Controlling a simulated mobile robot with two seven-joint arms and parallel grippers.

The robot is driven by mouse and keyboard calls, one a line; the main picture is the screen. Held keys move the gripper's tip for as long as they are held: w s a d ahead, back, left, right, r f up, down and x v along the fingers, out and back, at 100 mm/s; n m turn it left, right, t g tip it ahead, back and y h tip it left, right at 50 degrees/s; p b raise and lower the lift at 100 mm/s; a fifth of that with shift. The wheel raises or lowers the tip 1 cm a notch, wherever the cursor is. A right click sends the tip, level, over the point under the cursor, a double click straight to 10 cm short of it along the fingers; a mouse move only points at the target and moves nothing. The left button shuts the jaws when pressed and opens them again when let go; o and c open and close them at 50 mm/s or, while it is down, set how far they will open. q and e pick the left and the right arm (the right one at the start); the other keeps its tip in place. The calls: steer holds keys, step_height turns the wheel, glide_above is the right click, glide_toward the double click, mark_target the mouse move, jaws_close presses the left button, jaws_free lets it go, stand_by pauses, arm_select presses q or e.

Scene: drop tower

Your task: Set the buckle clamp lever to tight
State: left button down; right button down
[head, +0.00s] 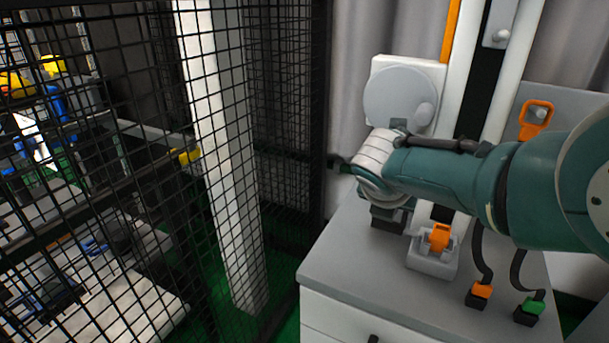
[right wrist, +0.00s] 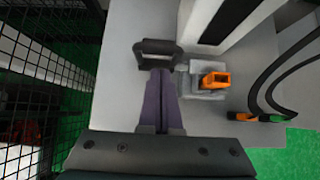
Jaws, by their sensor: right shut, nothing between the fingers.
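An orange latch (head: 440,237) sits on a small grey block (head: 432,262) on the grey cabinet top. I take it for the buckle clamp lever, but cannot tell its setting. In the right wrist view the orange latch (right wrist: 215,80) lies right of my right gripper (right wrist: 160,78), whose dark purple fingers are shut and empty. A dark handle-like loop (right wrist: 157,43) lies just beyond the fingertips; whether they touch cannot be told. In the head view my right arm comes in from the right and its fingers are not clear. My left gripper is not in view.
A black mesh fence (head: 285,120) stands left of the cabinet (head: 340,270). A round grey disc (head: 400,97) on a white plate and an orange loop (head: 537,118) are behind. Cables with an orange plug (head: 480,292) and a green plug (head: 533,306) lie at the front right.

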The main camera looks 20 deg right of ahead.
steer(key=shift+w+d+r+b, duration=0.15)
steer(key=shift+w+d+r, duration=0.15)
steer(key=shift+w+d, duration=0.2)
steer(key=shift+w+d+r+b, duration=0.15)
steer(key=shift+w+d+r, duration=0.1)
steer(key=shift+w+d, duration=0.15)
steer(key=shift+d+r, duration=0.1)
steer(key=shift+r, duration=0.15)
step_height(320, 180, up, 9)
steer(key=p, duration=1.2)
steer(key=shift+s+f, duration=0.1)
steer(key=shift+f, duration=0.1)
